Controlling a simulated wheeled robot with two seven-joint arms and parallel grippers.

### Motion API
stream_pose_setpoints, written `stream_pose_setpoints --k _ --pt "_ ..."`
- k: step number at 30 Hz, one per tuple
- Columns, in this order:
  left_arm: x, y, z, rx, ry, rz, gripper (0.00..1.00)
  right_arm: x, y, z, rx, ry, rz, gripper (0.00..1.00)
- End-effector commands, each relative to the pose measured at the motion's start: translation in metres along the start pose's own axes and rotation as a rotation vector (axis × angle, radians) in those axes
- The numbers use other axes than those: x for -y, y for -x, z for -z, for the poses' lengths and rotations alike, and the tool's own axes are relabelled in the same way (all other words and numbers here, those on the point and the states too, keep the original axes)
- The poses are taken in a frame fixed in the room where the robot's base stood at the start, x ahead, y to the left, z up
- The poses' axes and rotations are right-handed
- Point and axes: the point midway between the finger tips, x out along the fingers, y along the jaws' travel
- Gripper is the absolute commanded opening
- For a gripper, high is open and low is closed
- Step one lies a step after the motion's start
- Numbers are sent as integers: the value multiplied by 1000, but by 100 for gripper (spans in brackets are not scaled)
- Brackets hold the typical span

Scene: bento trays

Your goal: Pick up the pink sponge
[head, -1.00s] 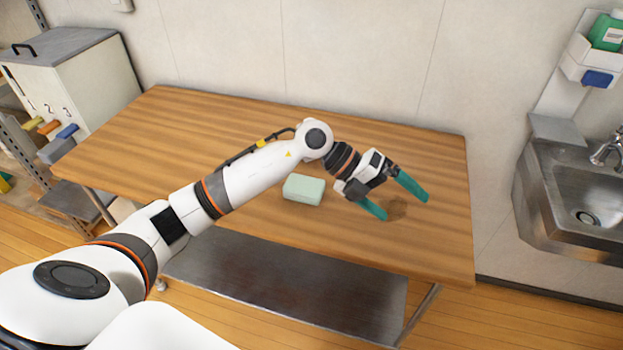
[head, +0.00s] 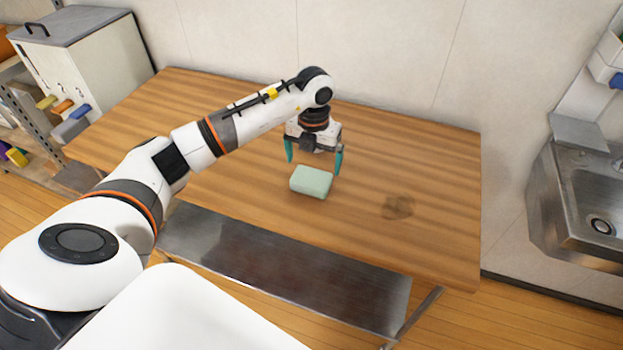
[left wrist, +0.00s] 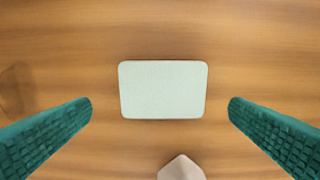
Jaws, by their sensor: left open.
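No pink sponge shows; the one sponge-like block (head: 311,182) on the table is pale mint green. It lies flat near the middle of the wooden table. My left gripper (head: 314,160) is open, its teal fingers pointing down just behind and above the block in the head view. In the left wrist view the block (left wrist: 163,90) lies centred between the two open fingers (left wrist: 160,110), with a gap on each side. Nothing is held. My right gripper is not in view.
The wooden table (head: 230,170) is otherwise clear apart from a dark stain (head: 398,207) to the right of the block. A steel sink (head: 580,215) stands to the right. A white cabinet (head: 95,65) stands at the left.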

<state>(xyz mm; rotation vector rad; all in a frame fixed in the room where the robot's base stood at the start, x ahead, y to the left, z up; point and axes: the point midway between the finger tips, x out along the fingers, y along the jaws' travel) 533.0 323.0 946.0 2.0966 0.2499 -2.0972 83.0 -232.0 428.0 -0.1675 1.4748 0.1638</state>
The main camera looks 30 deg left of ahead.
Motion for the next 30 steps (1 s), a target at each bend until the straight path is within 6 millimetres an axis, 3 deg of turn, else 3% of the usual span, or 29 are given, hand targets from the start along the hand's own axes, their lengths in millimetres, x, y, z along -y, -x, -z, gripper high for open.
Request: stream_pose_setpoints --k 10,19,26,30 --pt "3 -45 -4 2 0 -1 100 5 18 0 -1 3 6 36" --pt "3 -51 -4 1 -1 -1 100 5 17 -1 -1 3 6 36" --pt "3 -51 -4 0 -1 -1 64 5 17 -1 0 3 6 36" --pt "3 -51 -3 0 -1 -1 61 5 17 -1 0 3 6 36"
